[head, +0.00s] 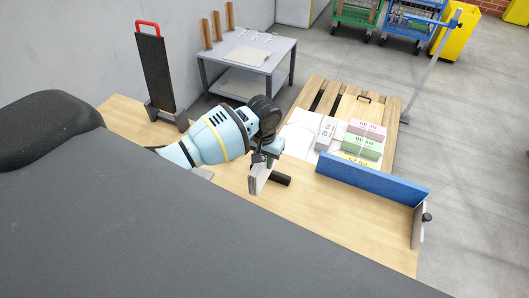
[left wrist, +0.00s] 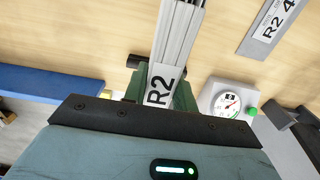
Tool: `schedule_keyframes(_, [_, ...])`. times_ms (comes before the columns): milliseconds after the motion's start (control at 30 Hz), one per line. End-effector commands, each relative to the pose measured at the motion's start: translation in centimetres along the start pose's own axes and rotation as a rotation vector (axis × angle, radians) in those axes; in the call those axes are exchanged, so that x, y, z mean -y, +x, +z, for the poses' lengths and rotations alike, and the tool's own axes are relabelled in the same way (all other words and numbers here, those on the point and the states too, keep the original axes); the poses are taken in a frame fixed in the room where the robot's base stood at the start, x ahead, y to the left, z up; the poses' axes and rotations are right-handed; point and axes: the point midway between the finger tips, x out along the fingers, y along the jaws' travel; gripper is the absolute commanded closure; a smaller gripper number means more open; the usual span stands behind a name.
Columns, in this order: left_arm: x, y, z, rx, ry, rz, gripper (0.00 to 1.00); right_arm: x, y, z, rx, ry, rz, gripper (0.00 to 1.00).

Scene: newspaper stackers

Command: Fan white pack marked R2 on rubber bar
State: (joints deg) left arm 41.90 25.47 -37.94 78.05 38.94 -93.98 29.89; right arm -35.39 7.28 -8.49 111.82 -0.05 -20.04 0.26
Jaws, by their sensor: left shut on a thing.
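My left gripper (head: 263,158) is shut on a thin white pack (head: 258,180) and holds it on edge over the wooden bench. In the left wrist view the pack (left wrist: 176,40) shows its layered edges and an R2 mark, between the green fingers (left wrist: 160,92). A short black bar (head: 281,180), which looks like the rubber bar, lies beside the pack on the bench. Its end (left wrist: 134,61) also shows in the left wrist view; whether the pack touches it is unclear. My right gripper is not in view.
A blue fence (head: 372,181) stands along the bench. Beyond it are white, pink, green and yellow packs (head: 362,146). A black upright with a red handle (head: 153,68) stands at left.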

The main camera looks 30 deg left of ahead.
Motion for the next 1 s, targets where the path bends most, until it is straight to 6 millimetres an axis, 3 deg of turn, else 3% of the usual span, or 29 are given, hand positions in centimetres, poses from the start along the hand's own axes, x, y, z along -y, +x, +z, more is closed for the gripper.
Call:
schedule_keyframes(100, [0.5,0.0,-1.6,-0.003,-0.006,0.002,1.0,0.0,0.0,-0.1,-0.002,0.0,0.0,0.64])
schedule_keyframes(300, [1.0,0.2,-2.7,-0.003,-0.008,0.002,1.0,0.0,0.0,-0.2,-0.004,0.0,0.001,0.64])
schedule_keyframes(667, [1.0,0.7,-2.7,0.0,-0.008,0.001,1.0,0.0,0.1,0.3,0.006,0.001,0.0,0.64])
schedule_keyframes(1000, [1.0,3.9,-2.5,0.007,-0.007,0.0,1.0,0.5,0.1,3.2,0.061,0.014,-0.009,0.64])
